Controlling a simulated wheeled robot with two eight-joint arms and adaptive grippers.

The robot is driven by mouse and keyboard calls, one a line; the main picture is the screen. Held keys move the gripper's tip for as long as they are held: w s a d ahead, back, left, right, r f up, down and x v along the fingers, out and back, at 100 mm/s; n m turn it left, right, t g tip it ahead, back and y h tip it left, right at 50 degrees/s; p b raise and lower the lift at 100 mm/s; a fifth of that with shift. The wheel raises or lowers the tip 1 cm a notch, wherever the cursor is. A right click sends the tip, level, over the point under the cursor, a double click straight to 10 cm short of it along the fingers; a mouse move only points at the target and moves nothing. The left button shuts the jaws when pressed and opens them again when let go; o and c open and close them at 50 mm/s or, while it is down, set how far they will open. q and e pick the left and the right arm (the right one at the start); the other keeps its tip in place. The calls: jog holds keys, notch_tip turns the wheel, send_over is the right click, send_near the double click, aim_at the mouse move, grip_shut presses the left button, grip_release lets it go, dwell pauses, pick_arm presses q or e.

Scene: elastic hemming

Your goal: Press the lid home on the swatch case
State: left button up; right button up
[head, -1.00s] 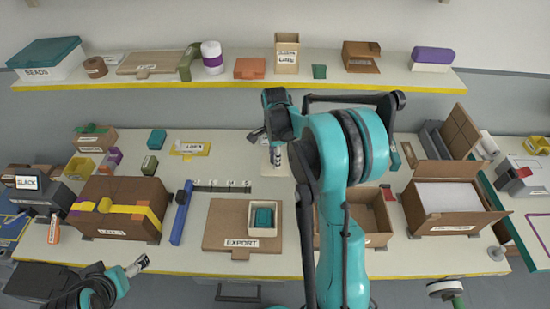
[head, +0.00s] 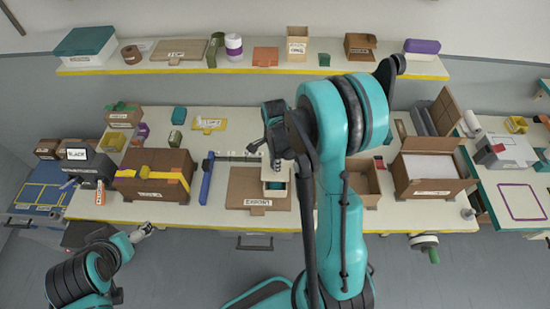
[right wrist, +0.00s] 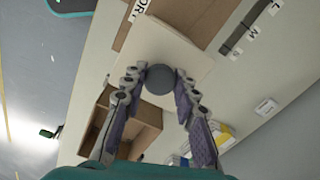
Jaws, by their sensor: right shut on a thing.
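The swatch case (head: 278,192) is a small cream box standing on a brown board on the table, with teal content showing inside. My right gripper (head: 277,160) is directly above it in the head view. In the right wrist view my right gripper (right wrist: 160,88) is shut on the dark round knob (right wrist: 160,79) of a square cream lid (right wrist: 178,48). The lid hides the case there, and I cannot tell whether they touch. My left gripper (head: 142,232) is at the table's front edge, far from the case; its jaws are too small to read.
The brown board (head: 240,190) lies under the case. A blue bar (head: 207,178) and a taped carton (head: 153,174) stand left. An open brown box (head: 366,184) is close on the right, also in the right wrist view (right wrist: 147,135). A large open carton (head: 428,170) stands farther right.

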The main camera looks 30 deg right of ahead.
jog(key=shift+w+d+f, duration=0.1)
jog(key=shift+f+b, duration=0.15)
jog(key=shift+b, duration=0.25)
notch_tip(320, 180, down, 6)
jog(key=b, duration=0.5)
jog(key=shift+r, duration=0.25)
jog(key=shift+f, duration=1)
dwell(1.0)
jog(key=o, duration=1)
jog(key=shift+o, duration=0.2)
jog(key=shift+r, duration=0.1)
notch_tip(320, 180, up, 12)
jog(key=shift+f, duration=0.1)
